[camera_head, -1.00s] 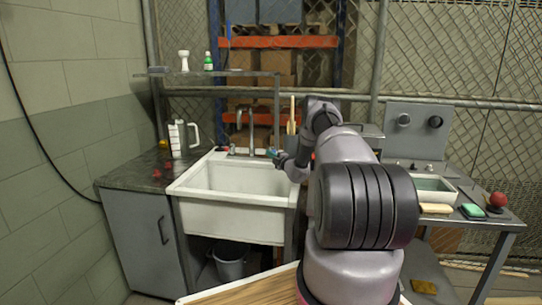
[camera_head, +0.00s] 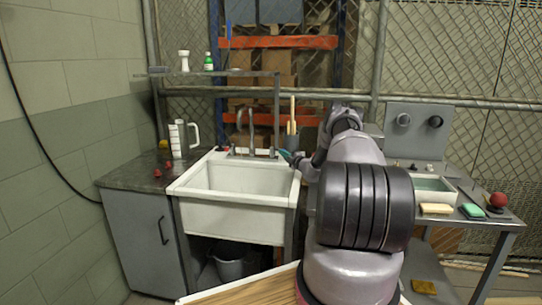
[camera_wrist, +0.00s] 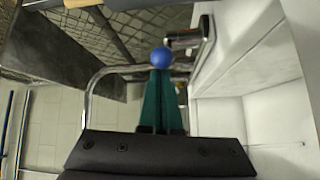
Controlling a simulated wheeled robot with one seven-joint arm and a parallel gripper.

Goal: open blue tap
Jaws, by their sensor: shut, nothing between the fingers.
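The blue tap knob (camera_wrist: 162,57) is a round blue ball in the wrist view, just at or beyond the tips of my gripper (camera_wrist: 160,72). My gripper's teal fingers are together with nothing held; I cannot tell whether they touch the knob. The chrome spout (camera_wrist: 93,85) curves to the left of the fingers. In the head view the faucet (camera_head: 251,130) stands at the back of the white sink (camera_head: 235,212). My gripper (camera_head: 284,155) is just right of the faucet, at the sink's back right corner. The blue colour of the knob cannot be made out there.
A chrome fitting (camera_wrist: 190,38) sits close to the right of the knob. A holder with wooden handles (camera_head: 292,130) stands behind my gripper. A white jug (camera_head: 178,140) and small red items stand on the left counter (camera_head: 130,178). A shelf (camera_head: 220,73) spans above the sink.

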